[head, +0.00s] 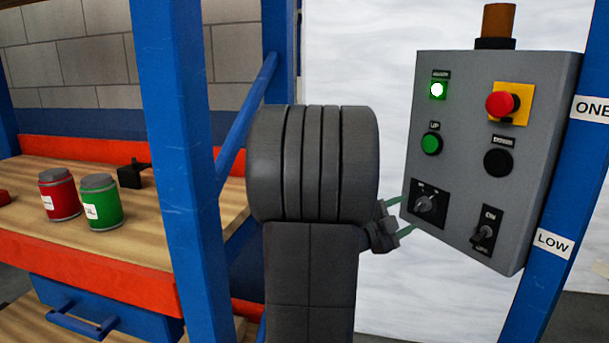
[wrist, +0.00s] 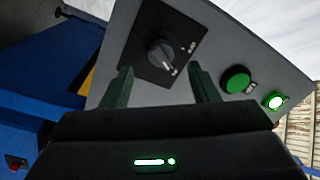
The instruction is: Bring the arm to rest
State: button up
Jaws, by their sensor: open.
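My gripper (head: 400,217) is beside the lower left of a grey control panel (head: 462,150), its green fingers open and pointing at the rotary selector (head: 427,204). In the wrist view my gripper (wrist: 162,88) has its fingers spread, with the selector knob (wrist: 162,53) showing between and beyond them. Nothing is held. Whether a fingertip touches the panel I cannot tell. My arm's dark links fill the middle of the head view and hide part of what is behind.
The panel also bears a lit white-green lamp (head: 437,90), a green button (head: 431,143), a red mushroom button (head: 502,103), a black button (head: 497,162) and a toggle switch (head: 484,232). Blue posts (head: 185,150) stand left and right. Red (head: 58,194) and green (head: 100,202) cans stand on a wooden shelf.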

aim_at(418, 205)
jog(key=x, duration=0.5)
jog(key=shift+w+d, duration=0.1)
jog(key=shift+d, duration=0.15)
jog(key=shift+r+n+p, duration=0.2)
jog(key=shift+n+p, duration=0.2)
jog(key=shift+p, duration=0.15)
jog(key=shift+a+n+p, duration=0.1)
jog(key=shift+n+p, duration=0.3)
jog(key=shift+n, duration=0.1)
jog(key=n+p, duration=0.7)
jog(key=shift+r+y, duration=0.1)
jog(key=shift+y, duration=0.3)
jog(key=n+p, duration=0.4)
jog(key=p, duration=0.1)
jog(key=shift+b+v, duration=0.3)
jog(key=shift+v, duration=2.5)
